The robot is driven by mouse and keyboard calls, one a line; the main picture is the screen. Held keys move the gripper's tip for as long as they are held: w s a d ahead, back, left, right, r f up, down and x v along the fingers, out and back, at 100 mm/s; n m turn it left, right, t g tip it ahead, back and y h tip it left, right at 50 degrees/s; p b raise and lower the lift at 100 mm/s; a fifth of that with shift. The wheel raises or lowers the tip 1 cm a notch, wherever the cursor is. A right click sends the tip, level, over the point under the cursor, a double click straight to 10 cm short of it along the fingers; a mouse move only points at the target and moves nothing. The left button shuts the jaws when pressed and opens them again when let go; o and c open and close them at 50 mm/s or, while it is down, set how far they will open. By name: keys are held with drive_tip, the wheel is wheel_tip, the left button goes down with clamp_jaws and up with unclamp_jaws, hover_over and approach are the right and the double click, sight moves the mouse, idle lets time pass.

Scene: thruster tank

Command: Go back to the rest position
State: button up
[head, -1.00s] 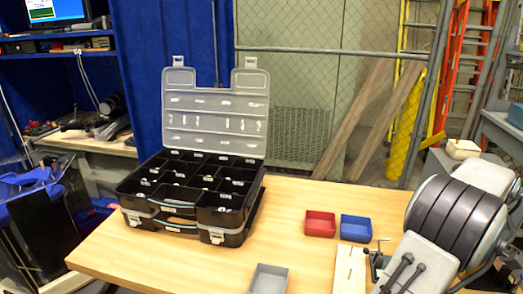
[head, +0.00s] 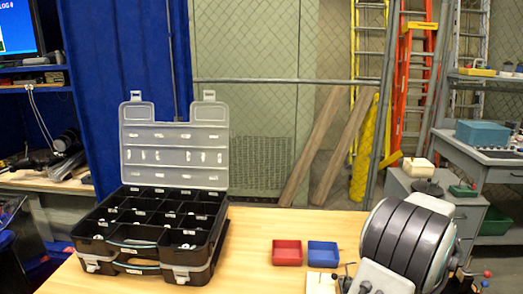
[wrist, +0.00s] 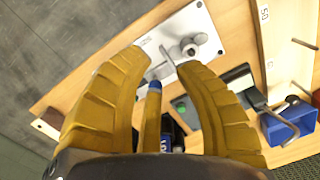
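My gripper (wrist: 165,68) shows in the wrist view with its two yellow fingers spread apart, so it is open. A thin blue-and-yellow item (wrist: 153,100) shows in the gap between the fingers; I cannot tell how far below them it is. A white plate with a metal knob (wrist: 190,45) lies beyond the fingertips on the wooden surface. A blue bin (wrist: 288,124) is to the right of the fingers. My gripper does not show in the head view.
In the head view, an open black organizer case (head: 150,225) stands on the wooden table (head: 245,240). A red bin (head: 287,252) and a blue bin (head: 322,253) sit beside a large black ribbed drum (head: 405,238). Ladders (head: 412,70) and a grey workbench (head: 480,150) stand behind.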

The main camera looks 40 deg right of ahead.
drive_tip(key=w+a+r+n+p, duration=0.1)
drive_tip(key=w+a+r+p, duration=0.15)
drive_tip(key=w+a, duration=0.55)
drive_tip(key=w+a+r+p, duration=0.1)
drive_tip(key=w+a+r, duration=0.35)
drive_tip(key=a, duration=0.75)
drive_tip(key=w+a+r+n+t+p, duration=0.1)
drive_tip(key=w+a+r+n+p, duration=0.1)
drive_tip(key=a, duration=0.4)
drive_tip(key=w+a+r+n+t+p, duration=0.1)
drive_tip(key=w+a+r+n, duration=0.1)
drive_tip(key=a+r+n, duration=0.3)
drive_tip(key=w+a+r+n+t+p, duration=0.1)
drive_tip(key=w+a+r+n+p, duration=0.1)
drive_tip(key=a+n, duration=0.3)
drive_tip(key=shift+w+a+r+n+h+p, duration=0.15)
drive_tip(key=shift+a+r+n+h+p, duration=0.4)
drive_tip(key=shift+a, duration=1.5)
drive_tip(key=shift+r+m+y, duration=0.15)
drive_tip(key=shift+m+y, duration=0.1)
